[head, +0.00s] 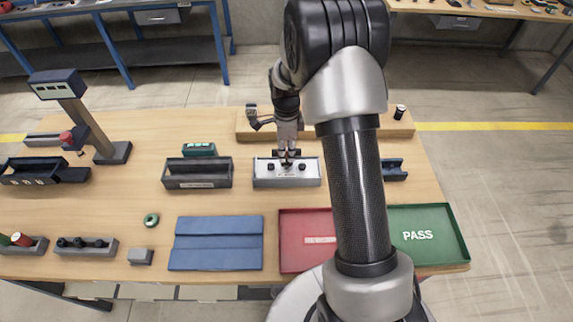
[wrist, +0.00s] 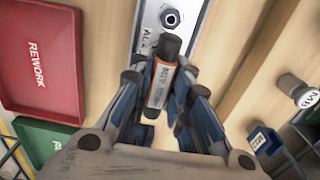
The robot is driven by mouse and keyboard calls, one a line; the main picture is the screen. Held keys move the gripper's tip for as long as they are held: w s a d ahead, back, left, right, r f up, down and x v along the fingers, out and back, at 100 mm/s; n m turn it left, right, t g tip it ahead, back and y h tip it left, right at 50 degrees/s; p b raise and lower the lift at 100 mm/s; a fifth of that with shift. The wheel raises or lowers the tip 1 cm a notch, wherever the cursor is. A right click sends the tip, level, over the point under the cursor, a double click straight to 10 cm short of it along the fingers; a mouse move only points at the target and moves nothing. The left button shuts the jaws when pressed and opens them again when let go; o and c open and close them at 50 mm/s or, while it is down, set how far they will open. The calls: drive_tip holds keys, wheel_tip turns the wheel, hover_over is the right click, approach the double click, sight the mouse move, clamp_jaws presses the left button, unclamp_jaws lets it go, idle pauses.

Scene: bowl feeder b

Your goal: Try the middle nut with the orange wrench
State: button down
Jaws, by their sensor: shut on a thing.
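The orange wrench (wrist: 158,95) is a dark cylinder with an orange-edged white label. My gripper (wrist: 161,76) is shut on it in the wrist view. In the head view my gripper (head: 287,155) is above the middle of a grey block with a pale top (head: 312,181). Dark nuts show left (head: 270,167) and right (head: 302,167) of it on the block. The middle nut is hidden by my gripper and the tool. One nut (wrist: 171,18) shows on the block in the wrist view, beyond the wrench. I cannot tell whether the wrench touches the middle nut.
A wooden rack (head: 340,126) lies behind the block. A dark open bin (head: 197,185) stands to its left, and a blue holder (head: 393,170) to its right. The red rework tray (head: 295,255), green pass tray (head: 440,250) and blue mat (head: 215,245) lie in front.

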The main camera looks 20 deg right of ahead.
drive_tip(key=shift+r+p, duration=1.5)
drive_tip(key=shift+r, duration=0.85)
